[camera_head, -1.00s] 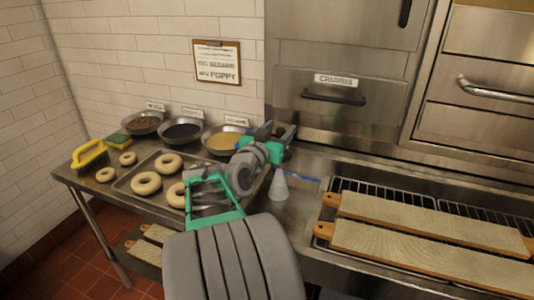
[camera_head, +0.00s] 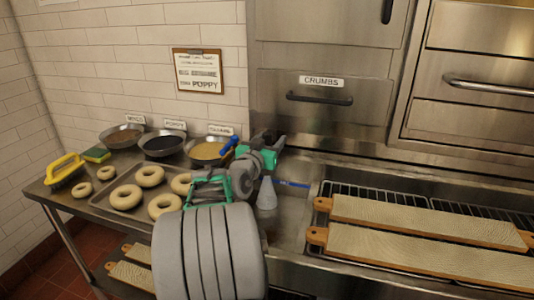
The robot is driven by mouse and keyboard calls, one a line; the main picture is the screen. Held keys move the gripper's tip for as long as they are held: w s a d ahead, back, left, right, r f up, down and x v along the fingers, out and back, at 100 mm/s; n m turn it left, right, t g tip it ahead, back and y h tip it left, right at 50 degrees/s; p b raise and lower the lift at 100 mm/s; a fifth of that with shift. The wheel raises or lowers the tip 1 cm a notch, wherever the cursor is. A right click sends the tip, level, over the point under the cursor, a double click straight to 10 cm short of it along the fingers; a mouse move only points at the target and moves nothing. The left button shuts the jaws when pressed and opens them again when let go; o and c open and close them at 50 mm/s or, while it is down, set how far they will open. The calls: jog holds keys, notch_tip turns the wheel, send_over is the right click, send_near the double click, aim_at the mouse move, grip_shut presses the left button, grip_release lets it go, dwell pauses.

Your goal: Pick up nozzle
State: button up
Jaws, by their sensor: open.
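A pale grey cone, which looks like the nozzle (camera_head: 266,195), stands upright with its narrow end up on the steel counter, just right of the bagel table. My gripper (camera_head: 248,141) is open, above and slightly left of the nozzle. Its fingers reach toward the back wall and are partly hidden by my green and grey wrist. I see nothing held between them. The nozzle's top is close below my wrist in the picture; I cannot tell the gap.
A tray of bagels (camera_head: 104,203) and bowls of toppings, including a yellow one (camera_head: 207,151), are at left. A thin blue-handled tool (camera_head: 291,184) lies right of the nozzle. Long boards (camera_head: 415,257) rest on a rack at right. A steel drawer front (camera_head: 320,115) rises behind.

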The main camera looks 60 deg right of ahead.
jog(key=shift+c, duration=0.4)
grip_shut()
jog(key=shift+r, duration=0.1)
dwell(0.3)
